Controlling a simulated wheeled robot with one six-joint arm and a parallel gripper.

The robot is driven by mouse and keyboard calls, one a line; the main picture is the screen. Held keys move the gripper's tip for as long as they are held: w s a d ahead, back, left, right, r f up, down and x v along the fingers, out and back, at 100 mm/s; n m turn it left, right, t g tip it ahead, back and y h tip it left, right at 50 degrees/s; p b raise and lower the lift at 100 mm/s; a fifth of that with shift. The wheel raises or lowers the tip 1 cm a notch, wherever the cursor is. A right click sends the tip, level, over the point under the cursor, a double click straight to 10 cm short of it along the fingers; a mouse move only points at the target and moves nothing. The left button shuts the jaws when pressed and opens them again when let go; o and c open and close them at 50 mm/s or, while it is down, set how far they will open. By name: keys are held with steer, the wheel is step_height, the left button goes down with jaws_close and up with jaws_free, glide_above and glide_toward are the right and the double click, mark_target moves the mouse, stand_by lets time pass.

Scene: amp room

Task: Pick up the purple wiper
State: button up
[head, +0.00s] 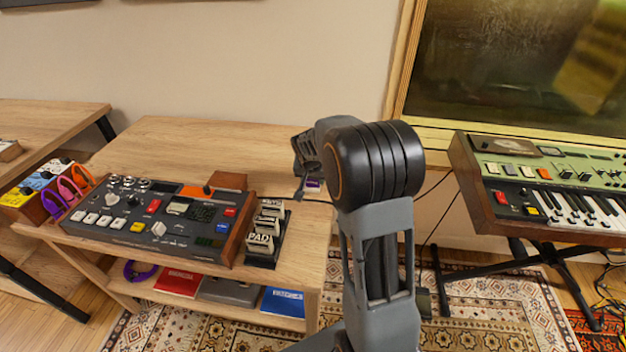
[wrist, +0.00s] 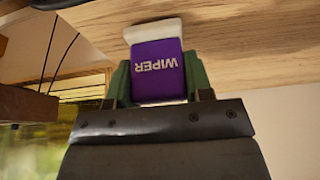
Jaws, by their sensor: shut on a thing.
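The purple wiper (wrist: 158,72) is a small block with a purple body, a pale edge and the word WIPER on it. In the wrist view it sits between the two green fingers of my gripper (wrist: 158,85), which is shut on it. Its pale edge is close to the wooden tabletop (wrist: 225,30); I cannot tell whether they touch. In the head view a small purple part of the wiper (head: 313,184) shows below my gripper (head: 307,170), over the right part of the table. My arm hides some of the area to the right.
Purple, pink and orange rings (head: 70,188) hang at the far left. A green keyboard (head: 555,185) stands at the right. The back of the table (head: 190,140) is clear.

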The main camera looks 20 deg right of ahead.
step_height(320, 180, up, 3)
steer(key=shift+f, duration=0.2)
steer(key=s+d+r+p, duration=0.2)
steer(key=s+d+r, duration=0.4)
steer(key=s+r, duration=0.3)
steer(key=s, duration=0.3)
steer(key=shift+s+r, duration=0.35)
steer(key=shift+r, duration=0.05)
